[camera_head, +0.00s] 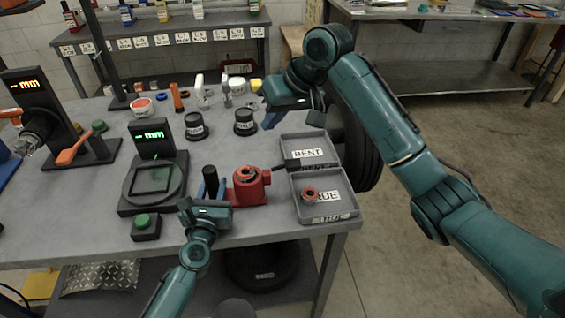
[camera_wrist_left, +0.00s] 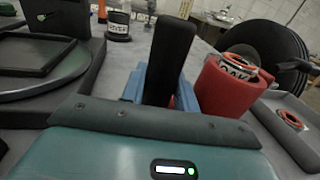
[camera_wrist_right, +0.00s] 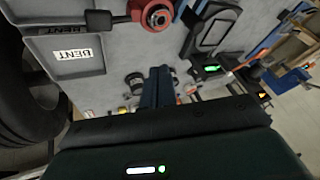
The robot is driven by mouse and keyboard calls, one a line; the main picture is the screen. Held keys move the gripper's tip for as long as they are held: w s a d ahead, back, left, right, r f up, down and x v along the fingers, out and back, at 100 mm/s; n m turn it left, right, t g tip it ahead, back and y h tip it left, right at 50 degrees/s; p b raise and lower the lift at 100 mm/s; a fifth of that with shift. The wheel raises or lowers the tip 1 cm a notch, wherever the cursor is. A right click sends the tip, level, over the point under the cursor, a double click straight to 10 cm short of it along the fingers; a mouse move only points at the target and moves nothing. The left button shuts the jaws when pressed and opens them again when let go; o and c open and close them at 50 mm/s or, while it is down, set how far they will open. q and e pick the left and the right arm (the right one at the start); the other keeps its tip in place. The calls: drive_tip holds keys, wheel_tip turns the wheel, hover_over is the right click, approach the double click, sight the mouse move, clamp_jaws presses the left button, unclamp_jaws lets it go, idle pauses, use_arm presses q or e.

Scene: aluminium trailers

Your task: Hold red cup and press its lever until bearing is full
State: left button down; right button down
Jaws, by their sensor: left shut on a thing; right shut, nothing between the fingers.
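The red cup (camera_head: 250,188) stands near the table's front edge, with a ring-shaped part in its top. In the left wrist view the red cup (camera_wrist_left: 225,90) is right of the black upright handle (camera_wrist_left: 170,60). My left gripper (camera_head: 208,195) is shut on that handle, its blue fingers around it. A dark lever (camera_head: 282,168) sticks out from the cup's right side; the lever (camera_wrist_right: 120,18) also shows in the right wrist view. My right gripper (camera_head: 270,118) is shut and empty, above the table behind the cup, apart from the lever. The bearing's fill is too small to tell.
A BENT tray (camera_head: 309,140) and a TRUE tray (camera_head: 335,208) stand right of the cup; a red-ringed bearing (camera_head: 309,195) lies in the TRUE tray. A gauge with a green display (camera_head: 153,135) and a green button (camera_head: 145,222) are left. Black pots (camera_head: 245,127) stand behind.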

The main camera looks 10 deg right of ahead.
sight(286, 163)
drive_tip(key=shift+f, duration=0.1)
drive_tip(key=shift+d+f, duration=0.4)
drive_tip(key=shift+f, duration=1)
drive_tip(key=shift+d+f, duration=0.45)
drive_tip(key=shift+f, duration=0.9)
drive_tip(key=shift+d+f, duration=0.4)
drive_tip(key=shift+f, duration=1)
drive_tip(key=shift+d+f, duration=0.15)
drive_tip(key=shift+f, duration=0.25)
drive_tip(key=shift+s+d+f, duration=0.1)
drive_tip(key=shift+d+f, duration=0.1)
drive_tip(key=shift+f, duration=0.4)
drive_tip(key=shift+d+f, duration=0.15)
drive_tip(key=shift+f, duration=0.45)
drive_tip(key=shift+r, duration=0.1)
drive_tip(key=shift+a+r, duration=0.25)
drive_tip(key=shift+r, duration=0.5)
drive_tip(key=shift+a+r, duration=0.2)
drive_tip(key=shift+r, duration=0.5)
drive_tip(key=shift+a+r, duration=0.25)
drive_tip(key=shift+r, duration=0.55)
drive_tip(key=shift+a+r, duration=0.25)
drive_tip(key=shift+r, duration=0.6)
drive_tip(key=shift+a+r, duration=0.25)
drive_tip(key=shift+r, duration=0.55)
